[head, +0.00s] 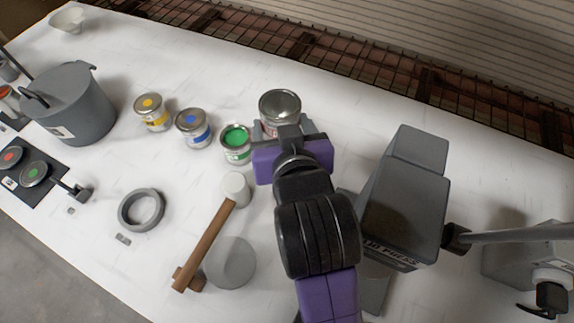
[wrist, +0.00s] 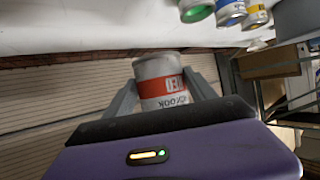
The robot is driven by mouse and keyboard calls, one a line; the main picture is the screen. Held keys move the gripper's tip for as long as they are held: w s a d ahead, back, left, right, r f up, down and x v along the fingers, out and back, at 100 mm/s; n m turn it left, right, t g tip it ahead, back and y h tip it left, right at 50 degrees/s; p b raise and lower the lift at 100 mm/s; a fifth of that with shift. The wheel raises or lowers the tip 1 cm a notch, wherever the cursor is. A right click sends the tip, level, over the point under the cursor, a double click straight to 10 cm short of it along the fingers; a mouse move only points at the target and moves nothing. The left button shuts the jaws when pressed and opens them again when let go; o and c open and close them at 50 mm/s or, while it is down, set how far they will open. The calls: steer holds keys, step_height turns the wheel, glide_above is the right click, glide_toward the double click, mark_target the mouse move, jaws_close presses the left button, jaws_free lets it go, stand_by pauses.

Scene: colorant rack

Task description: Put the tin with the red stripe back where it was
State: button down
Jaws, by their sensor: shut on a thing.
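In the wrist view the same tin (wrist: 160,72) shows a white label with a broad red band and black lettering. My gripper (head: 283,124) is shut on the tin, with one grey finger on each side; in the wrist view the fingers (wrist: 162,94) hug its sides.
Left of the held tin are a green tin (head: 236,142), a blue tin (head: 194,127) and a yellow tin (head: 151,110). A mallet (head: 208,240), a grey disc (head: 230,262) and a ring (head: 141,210) lie nearer. A grey machine (head: 403,205) stands right. The table behind the tins is clear.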

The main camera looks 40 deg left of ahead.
step_height(320, 180, down, 17)
steer(key=shift+r+p, duration=0.2)
steer(key=shift+p, duration=0.25)
steer(key=shift+f, duration=0.2)
steer(key=shift+c, duration=1.4)
jaws_free()
steer(key=shift+r, duration=0.1)
steer(key=shift+r, duration=0.2)
steer(key=b+v, duration=0.1)
steer(key=v, duration=0.6)
steer(key=shift+s+d, duration=0.15)
